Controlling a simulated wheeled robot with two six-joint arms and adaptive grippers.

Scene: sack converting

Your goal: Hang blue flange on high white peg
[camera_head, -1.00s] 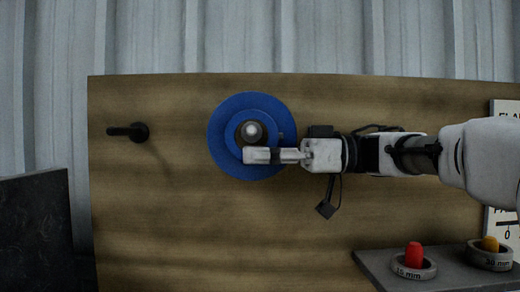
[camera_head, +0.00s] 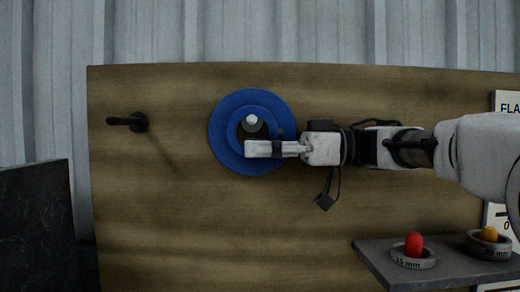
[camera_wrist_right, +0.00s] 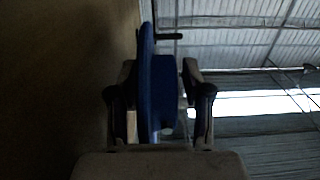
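The blue flange (camera_head: 226,154) faces me against the wooden board, with its hole around the white peg (camera_head: 251,119). The peg's round tip shows in the upper part of the hole. My right gripper (camera_head: 264,149) reaches in from the right across the flange's lower part. In the right wrist view my gripper (camera_wrist_right: 160,105) has one finger on each side of the flange (camera_wrist_right: 154,80), which is edge-on and fills most of the space between them. It looks shut on the flange, though finger contact is dark. My left gripper is not in view.
A black peg (camera_head: 128,122) sticks out of the wooden board (camera_head: 180,220) at left. A grey shelf (camera_head: 385,268) at lower right carries labelled rings with a red piece (camera_head: 413,244) and a yellow piece (camera_head: 489,234). A dark panel (camera_head: 35,220) stands at lower left.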

